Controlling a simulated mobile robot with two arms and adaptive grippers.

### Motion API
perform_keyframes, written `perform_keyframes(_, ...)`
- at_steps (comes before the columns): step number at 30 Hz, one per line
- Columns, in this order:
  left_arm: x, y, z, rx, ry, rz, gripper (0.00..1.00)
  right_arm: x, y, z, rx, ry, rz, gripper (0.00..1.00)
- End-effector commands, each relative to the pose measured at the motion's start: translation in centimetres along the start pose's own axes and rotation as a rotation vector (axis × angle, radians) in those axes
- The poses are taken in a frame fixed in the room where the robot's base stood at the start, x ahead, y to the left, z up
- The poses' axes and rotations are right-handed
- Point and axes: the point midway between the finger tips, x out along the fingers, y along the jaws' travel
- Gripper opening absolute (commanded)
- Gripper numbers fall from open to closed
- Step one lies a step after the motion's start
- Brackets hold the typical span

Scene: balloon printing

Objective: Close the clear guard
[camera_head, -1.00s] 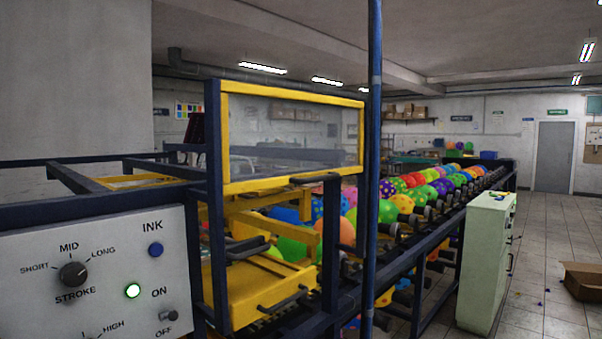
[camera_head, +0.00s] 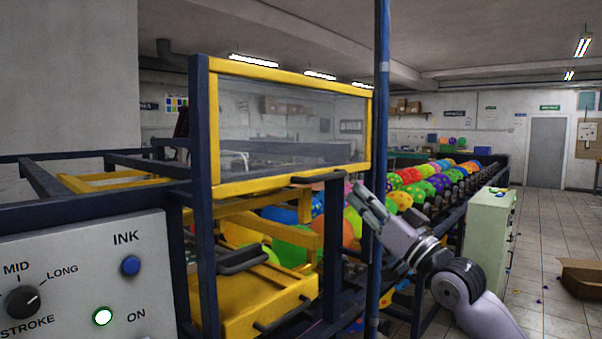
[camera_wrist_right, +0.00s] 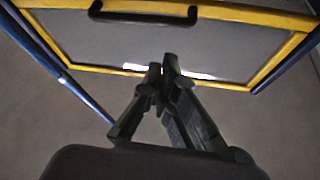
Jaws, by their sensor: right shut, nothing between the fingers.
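The clear guard (camera_head: 290,122) is a see-through pane in a yellow frame, raised above the yellow print station in the head view. Its dark handle (camera_head: 318,177) is on the lower frame edge. My right gripper (camera_head: 362,192) is to the right of the handle, apart from it, with closed fingers and nothing held. In the right wrist view, the guard's pane (camera_wrist_right: 190,45) and handle (camera_wrist_right: 143,14) show beyond the closed fingertips (camera_wrist_right: 163,62). My left gripper is not in view.
A blue post (camera_head: 381,90) stands just beside my right gripper. The control panel (camera_head: 85,275) is at the lower left. Coloured balloons (camera_head: 440,180) line the conveyor behind. A pale green cabinet (camera_head: 487,235) stands to the right, with open floor beyond.

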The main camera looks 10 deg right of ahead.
Motion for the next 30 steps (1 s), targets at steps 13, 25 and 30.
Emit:
perform_keyframes(13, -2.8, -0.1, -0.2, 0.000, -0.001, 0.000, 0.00, 4.9, -3.1, -3.6, 0.003, 0.033, -0.057, 0.00)
perform_keyframes(25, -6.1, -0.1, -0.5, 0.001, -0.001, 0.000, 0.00, 9.8, -3.1, -1.7, 0.002, 0.026, -0.054, 0.00)
perform_keyframes(30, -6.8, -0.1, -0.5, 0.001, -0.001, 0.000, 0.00, 9.2, -3.1, 0.0, 0.001, 0.030, -0.055, 0.00)
